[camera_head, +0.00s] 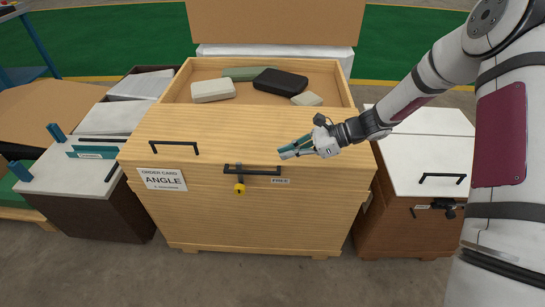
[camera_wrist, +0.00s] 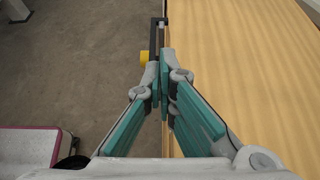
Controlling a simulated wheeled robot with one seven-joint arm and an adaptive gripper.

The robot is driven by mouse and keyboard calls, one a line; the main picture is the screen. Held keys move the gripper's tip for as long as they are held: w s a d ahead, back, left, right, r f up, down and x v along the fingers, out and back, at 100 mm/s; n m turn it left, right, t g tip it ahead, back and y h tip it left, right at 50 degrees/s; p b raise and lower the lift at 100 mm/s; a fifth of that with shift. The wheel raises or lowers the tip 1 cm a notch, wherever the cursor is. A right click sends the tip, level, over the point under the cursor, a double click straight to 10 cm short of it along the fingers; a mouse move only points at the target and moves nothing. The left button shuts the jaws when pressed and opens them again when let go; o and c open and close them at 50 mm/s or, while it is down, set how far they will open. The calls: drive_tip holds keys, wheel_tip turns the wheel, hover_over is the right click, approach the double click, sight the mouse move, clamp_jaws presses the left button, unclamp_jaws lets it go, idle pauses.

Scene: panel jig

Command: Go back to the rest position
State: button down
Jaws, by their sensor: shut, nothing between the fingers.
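My gripper (camera_head: 282,153) is shut and empty, with its teal fingers together. In the head view it hangs over the front part of the light wooden chest's top (camera_head: 215,125), right of the middle. In the wrist view the closed fingertips (camera_wrist: 164,72) line up with the chest's front edge. I cannot tell the exact height of the fingers above the wood.
The chest's open rear bay holds a black case (camera_head: 280,82) and several pale or green blocks. A white-topped brown cabinet (camera_head: 430,165) stands right, under my arm. A grey-topped cabinet (camera_head: 65,172) with teal pieces stands left. The floor in front (camera_head: 200,280) is clear.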

drive_tip(key=s+d+r+n+g+h, duration=0.1)
drive_tip(key=s+d+r+n+h, duration=0.2)
drive_tip(key=s+r+n, duration=0.45)
drive_tip(key=s+d+r+n+g+h, duration=0.1)
drive_tip(key=s+d+r+n+h, duration=0.2)
drive_tip(key=s+r, duration=0.75)
drive_tip(key=s+d+r+n+t+h, duration=0.25)
drive_tip(key=s+d+n, duration=0.2)
drive_tip(key=s, duration=0.55)
drive_tip(key=s+d+r+n+t+h, duration=0.1)
drive_tip(key=s+d+r+n+h, duration=0.25)
drive_tip(key=s, duration=0.55)
wheel_tip(320, 180, up, 13)
drive_tip(key=d+t+p, duration=0.2)
drive_tip(key=p, duration=1)
drive_tip(key=shift+s, duration=0.15)
drive_tip(key=shift+f, duration=0.1)
